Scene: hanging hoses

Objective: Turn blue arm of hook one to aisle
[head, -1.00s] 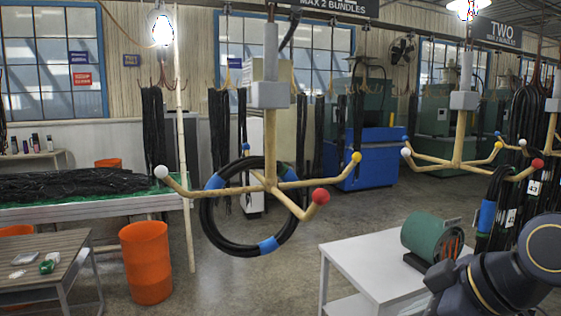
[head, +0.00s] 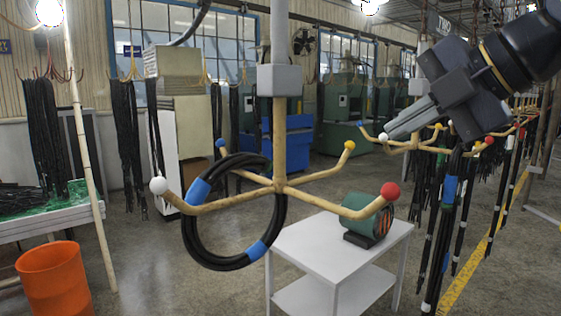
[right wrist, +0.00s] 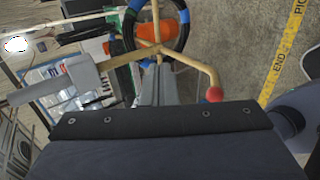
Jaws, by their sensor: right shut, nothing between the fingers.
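Hook one hangs in the middle of the head view, with a grey block (head: 279,79) on its stem and wooden arms spreading below. Its blue-tipped arm (head: 221,143) points back and left. The white tip (head: 158,185) is front left, the yellow tip (head: 349,145) back right, the red tip (head: 389,191) front right. A black hose coil with blue bands (head: 184,235) hangs by the blue and white arms; which arm bears it is unclear. My right gripper (head: 390,133) is shut and empty, apart from the hook, at upper right. My left gripper is out of view.
Another hook with hanging hoses (head: 447,200) is at right, behind my right arm. An orange bin (head: 60,280) stands at lower left. A yellow line (head: 470,275) marks the floor.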

